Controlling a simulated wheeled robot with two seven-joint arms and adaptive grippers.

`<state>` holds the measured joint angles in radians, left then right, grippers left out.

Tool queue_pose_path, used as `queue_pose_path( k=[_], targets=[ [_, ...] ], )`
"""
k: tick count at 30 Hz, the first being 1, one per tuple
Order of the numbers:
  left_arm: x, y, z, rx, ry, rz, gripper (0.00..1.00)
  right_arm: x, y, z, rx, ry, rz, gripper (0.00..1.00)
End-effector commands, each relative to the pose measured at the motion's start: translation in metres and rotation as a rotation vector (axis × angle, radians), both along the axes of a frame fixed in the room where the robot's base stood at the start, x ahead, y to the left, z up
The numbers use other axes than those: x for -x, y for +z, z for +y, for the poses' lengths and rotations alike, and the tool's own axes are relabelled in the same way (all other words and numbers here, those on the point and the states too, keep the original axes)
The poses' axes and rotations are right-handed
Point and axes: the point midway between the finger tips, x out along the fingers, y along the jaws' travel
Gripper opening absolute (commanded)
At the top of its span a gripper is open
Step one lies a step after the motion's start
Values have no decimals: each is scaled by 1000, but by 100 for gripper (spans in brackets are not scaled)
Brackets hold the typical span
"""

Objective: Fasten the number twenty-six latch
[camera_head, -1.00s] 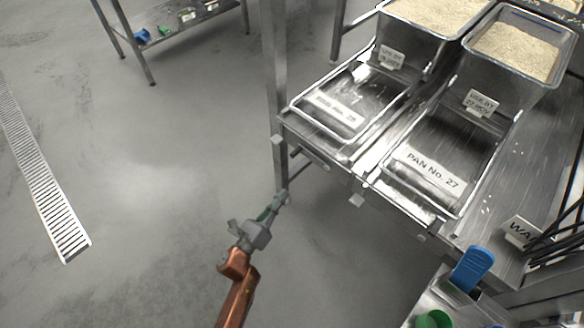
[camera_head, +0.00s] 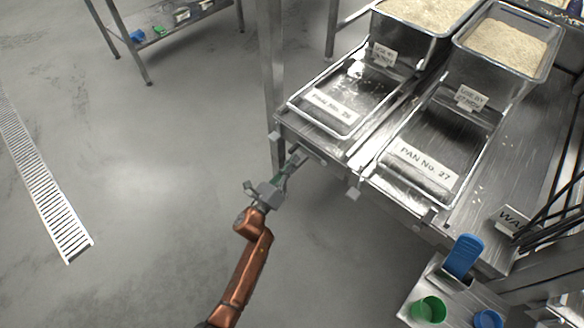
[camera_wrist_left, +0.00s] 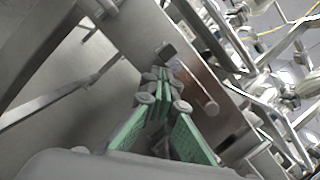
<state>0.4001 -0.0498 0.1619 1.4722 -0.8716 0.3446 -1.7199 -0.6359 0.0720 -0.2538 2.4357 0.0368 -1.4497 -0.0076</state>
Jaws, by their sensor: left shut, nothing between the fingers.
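The pan with a blurred label that looks like No. 26 (camera_head: 330,107) sits on the steel counter, left of PAN No. 27 (camera_head: 420,166). Small metal blocks show along the counter's front edge, one (camera_head: 274,136) at the left corner and one (camera_head: 353,193) between the pans. My left gripper (camera_head: 293,160) is shut and empty, just off the front edge below the left pan. In the left wrist view its green-padded fingers (camera_wrist_left: 160,85) are together beside a metal bar with a rounded end (camera_wrist_left: 195,85), perhaps the latch. I cannot tell whether they touch, or read any latch number.
Bins of rice (camera_head: 505,45) stand behind the pans. A steel post (camera_head: 271,80) rises at the counter's left corner. A blue scoop (camera_head: 463,256) and green cup (camera_head: 428,309) are at the lower right.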

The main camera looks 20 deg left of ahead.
Motion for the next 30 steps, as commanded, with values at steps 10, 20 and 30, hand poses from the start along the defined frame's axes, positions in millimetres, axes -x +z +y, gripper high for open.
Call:
queue_pose_path(
  k=[10,20,30],
  targets=[
    [-1,4,4,0,1,1,0,8,9,-6,16,-4,34,60],
    [-1,5,4,-12,1,-4,0,7,7,-5,13,-4,29,60],
    [-2,11,5,-69,1,-25,0,1,-1,0,0,-2,2,60]
  ],
)
